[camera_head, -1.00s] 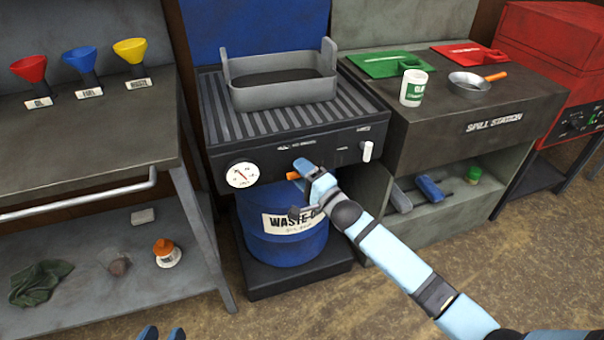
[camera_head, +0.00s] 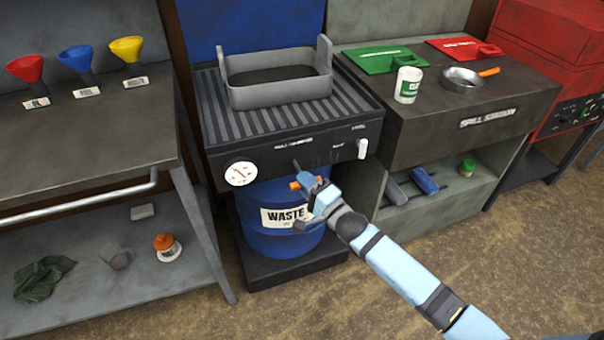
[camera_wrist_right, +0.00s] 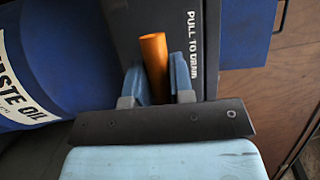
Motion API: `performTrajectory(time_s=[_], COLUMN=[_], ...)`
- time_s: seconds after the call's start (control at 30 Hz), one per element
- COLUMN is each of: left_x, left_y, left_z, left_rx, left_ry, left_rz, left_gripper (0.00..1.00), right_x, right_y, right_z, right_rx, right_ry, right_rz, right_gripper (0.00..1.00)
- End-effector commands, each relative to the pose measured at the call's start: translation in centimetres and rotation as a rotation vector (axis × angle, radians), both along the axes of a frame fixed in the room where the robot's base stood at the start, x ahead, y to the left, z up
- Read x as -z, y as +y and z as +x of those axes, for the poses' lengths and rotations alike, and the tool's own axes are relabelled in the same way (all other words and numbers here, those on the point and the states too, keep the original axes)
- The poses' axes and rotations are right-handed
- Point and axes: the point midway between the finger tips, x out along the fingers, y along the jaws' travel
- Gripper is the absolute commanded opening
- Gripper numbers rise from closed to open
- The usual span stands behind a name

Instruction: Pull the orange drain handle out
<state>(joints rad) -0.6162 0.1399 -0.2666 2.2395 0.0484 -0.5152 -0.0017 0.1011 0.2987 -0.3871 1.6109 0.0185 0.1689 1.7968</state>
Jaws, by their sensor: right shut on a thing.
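The orange drain handle (camera_head: 295,185) shows at the front of the drain station, below its dark front panel (camera_head: 270,158). A thin dark rod seems to run from the panel toward it. My right gripper (camera_head: 313,190) is shut on the handle. In the right wrist view the orange handle (camera_wrist_right: 154,62) stands between the two blue fingers of the right gripper (camera_wrist_right: 160,82), beside the panel lettering "PULL TO DRAIN" (camera_wrist_right: 192,45). My left gripper is not in view.
A blue waste oil drum (camera_head: 265,238) stands under the panel, just behind my right gripper. A grey pan (camera_head: 280,97) sits on the ribbed top. The floor in front is clear.

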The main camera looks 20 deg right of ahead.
Motion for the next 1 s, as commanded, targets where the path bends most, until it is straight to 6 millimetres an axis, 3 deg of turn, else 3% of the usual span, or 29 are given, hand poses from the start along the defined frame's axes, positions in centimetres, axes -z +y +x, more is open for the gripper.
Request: performTrajectory(time_s=[0.17,0.2,0.27,0.3,0.67,1.0], left_x=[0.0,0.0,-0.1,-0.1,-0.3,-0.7], left_y=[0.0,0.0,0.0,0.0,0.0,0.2], left_z=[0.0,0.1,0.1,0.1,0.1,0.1], left_rx=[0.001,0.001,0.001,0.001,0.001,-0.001], left_ry=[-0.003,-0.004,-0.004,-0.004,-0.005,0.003], left_rz=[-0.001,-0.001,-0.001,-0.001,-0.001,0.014], left_gripper=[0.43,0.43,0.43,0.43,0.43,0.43], right_x=[0.2,0.2,0.2,0.2,0.3,1.5], right_y=[0.1,0.1,0.1,0.1,-0.3,-3.2], right_z=[-0.2,-0.2,-0.1,-0.1,-0.8,-7.1], right_rx=[-0.003,-0.003,-0.003,-0.003,-0.002,-0.001], right_ry=[-0.001,-0.001,-0.001,-0.001,0.002,0.005], right_rz=[-0.002,-0.002,-0.002,-0.002,-0.002,-0.005], right_gripper=[0.00,0.31,0.45,0.46,0.46,0.46])
